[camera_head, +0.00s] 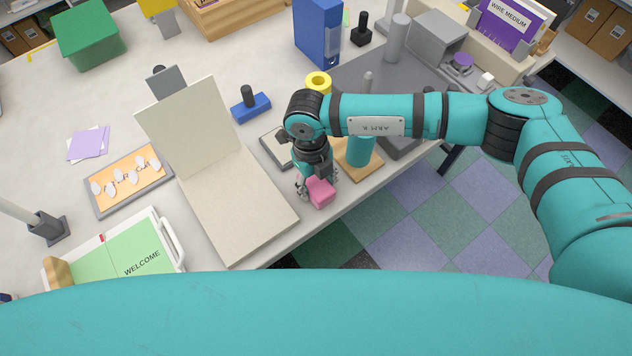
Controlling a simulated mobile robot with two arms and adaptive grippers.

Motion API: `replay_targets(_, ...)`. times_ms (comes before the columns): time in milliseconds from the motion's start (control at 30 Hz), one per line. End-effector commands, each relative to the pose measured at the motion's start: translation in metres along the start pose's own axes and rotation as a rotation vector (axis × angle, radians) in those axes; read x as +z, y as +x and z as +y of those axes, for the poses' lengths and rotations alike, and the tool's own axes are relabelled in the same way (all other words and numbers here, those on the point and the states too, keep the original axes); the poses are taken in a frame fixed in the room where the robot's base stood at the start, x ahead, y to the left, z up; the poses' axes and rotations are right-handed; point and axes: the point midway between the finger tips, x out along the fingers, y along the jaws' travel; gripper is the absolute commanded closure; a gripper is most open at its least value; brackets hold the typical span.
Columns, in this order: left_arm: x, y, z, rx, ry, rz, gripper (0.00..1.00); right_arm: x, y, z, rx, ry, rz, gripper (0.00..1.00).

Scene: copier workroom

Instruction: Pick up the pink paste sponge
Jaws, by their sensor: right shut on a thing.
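The pink paste sponge (321,192) is a small pink block near the front edge of the table, right of the open cream folder. My right gripper (317,188) reaches down onto it from above, its fingers at the sides of the sponge, shut on it. The gripper and wrist hide part of the sponge's far side. I cannot tell whether the sponge touches the table or is slightly raised. My left gripper is not in view.
The cream folder (243,205) lies open to the left. A wooden board (372,172) with a teal cylinder (361,150) stands to the right. A dark tray (275,150) is partly behind my arm. A blue stamp (250,106) and yellow tape roll (318,82) lie farther back.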

Motion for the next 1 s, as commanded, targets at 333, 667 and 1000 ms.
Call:
replay_targets(333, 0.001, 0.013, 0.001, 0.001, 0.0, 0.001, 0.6, -0.003, -0.031, 0.0, 0.0, -0.002, -0.004, 0.75)
replay_targets(667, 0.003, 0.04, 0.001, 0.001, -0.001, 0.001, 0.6, -0.04, -0.036, 0.063, 0.002, -0.01, -0.002, 0.75)
replay_targets(1000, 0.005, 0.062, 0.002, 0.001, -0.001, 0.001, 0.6, -0.077, -0.041, 0.126, 0.0, -0.006, -0.002, 0.75)
